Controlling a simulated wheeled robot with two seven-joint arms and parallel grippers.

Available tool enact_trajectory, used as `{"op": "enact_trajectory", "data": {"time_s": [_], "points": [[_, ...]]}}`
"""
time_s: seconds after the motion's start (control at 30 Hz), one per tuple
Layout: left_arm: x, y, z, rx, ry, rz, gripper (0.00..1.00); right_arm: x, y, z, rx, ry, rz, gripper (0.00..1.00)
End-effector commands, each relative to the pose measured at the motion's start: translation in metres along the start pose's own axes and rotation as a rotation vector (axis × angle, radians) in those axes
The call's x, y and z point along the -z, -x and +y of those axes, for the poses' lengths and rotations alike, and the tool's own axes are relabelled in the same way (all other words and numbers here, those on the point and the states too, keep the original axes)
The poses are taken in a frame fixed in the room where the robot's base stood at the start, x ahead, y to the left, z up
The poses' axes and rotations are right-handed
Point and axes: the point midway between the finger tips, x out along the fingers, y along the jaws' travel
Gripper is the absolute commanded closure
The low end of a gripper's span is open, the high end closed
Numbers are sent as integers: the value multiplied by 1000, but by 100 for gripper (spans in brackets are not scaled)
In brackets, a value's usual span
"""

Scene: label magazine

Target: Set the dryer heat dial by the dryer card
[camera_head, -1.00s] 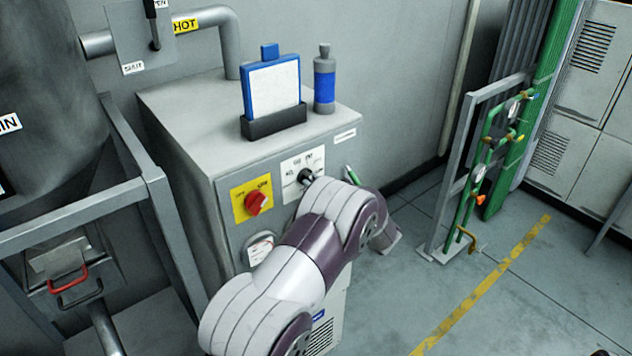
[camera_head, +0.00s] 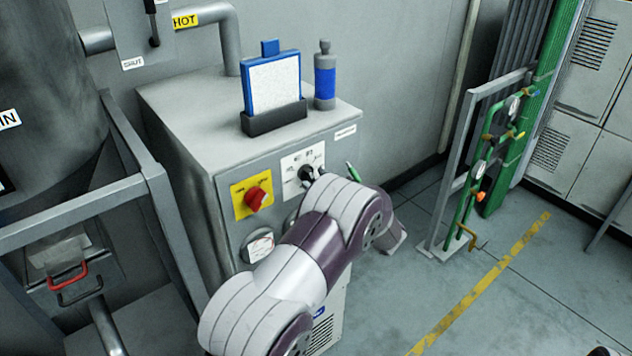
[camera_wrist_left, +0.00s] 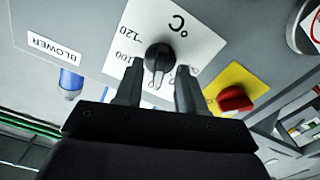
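The heat dial (camera_head: 306,174) is a black knob on a white scale plate on the dryer's front panel. In the left wrist view the dial (camera_wrist_left: 158,58) appears with the plate upside down, marked °C, with 120 and 100 readable. My left gripper (camera_wrist_left: 159,72) is open, its two dark fingers apart at either side of the dial's lower part; contact cannot be told. In the head view its fingertips (camera_head: 315,178) barely show behind my arm. A blue-framed card (camera_head: 273,87) stands in a black holder on the cabinet; its writing is illegible.
A blue-banded bottle (camera_head: 325,84) stands beside the card. Green piping (camera_head: 470,190) stands right; the floor between is clear.

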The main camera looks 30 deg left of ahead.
Motion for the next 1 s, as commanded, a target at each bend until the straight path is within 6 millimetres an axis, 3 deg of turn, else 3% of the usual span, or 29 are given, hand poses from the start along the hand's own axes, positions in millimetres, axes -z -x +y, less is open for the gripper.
{"op": "enact_trajectory", "data": {"time_s": [0.2,0.4,0.57,1.0], "points": [[-5,60,0,-5,2,-2,61,-3,-21,0,0,0,0,57],[-3,102,0,-3,1,-1,61,-4,-30,0,0,0,0,57],[-1,114,0,-1,0,0,61,-4,-31,0,0,0,0,57],[-1,114,0,-1,6,-5,61,-4,-31,0,0,0,0,57]]}}
